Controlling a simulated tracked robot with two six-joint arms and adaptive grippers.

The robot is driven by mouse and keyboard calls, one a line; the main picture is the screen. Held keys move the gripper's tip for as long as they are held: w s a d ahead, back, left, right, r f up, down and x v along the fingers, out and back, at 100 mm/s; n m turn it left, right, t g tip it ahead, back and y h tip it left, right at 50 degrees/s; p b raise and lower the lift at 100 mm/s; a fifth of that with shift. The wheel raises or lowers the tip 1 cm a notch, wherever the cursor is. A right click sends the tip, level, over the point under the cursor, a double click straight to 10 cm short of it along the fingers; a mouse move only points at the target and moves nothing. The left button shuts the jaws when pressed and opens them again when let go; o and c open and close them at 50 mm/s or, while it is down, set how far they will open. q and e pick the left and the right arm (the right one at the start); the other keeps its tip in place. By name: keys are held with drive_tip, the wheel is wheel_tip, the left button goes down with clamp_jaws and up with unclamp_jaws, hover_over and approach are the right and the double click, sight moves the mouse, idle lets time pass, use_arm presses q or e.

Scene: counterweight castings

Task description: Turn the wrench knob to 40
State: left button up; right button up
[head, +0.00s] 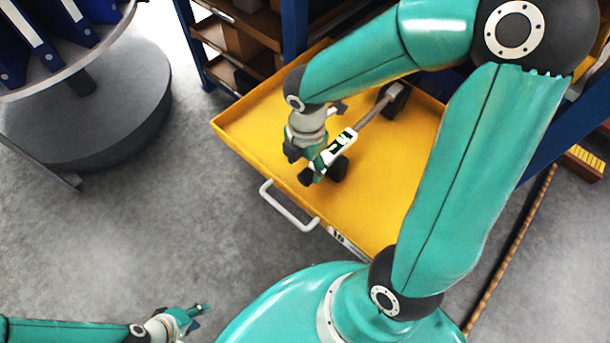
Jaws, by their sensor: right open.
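A wrench lies in a yellow drawer (255,120), with its grey shaft (372,118) running from a dark head (393,97) at the upper right to a white and green scale section (340,146). My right gripper (318,174) reaches down from above at the near end of the wrench, with its fingers apart around that end. The knob itself is mostly hidden by the gripper, and I cannot read its setting or tell whether the fingers touch it. My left gripper (200,317) is at the bottom left, away from the drawer, with its fingers apart and empty.
The drawer has a white handle (289,206) on its front and is pulled out of a blue-framed shelf (293,25). A round grey stand (90,125) with blue binders (40,40) is at the upper left. The grey floor (150,235) between is clear.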

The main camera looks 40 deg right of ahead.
sight(305, 174)
wheel_tip(305, 174, down, 5)
drive_tip(key=shift+f+b, duration=0.15)
drive_tip(key=shift+b, duration=0.5)
drive_tip(key=c, duration=1.2)
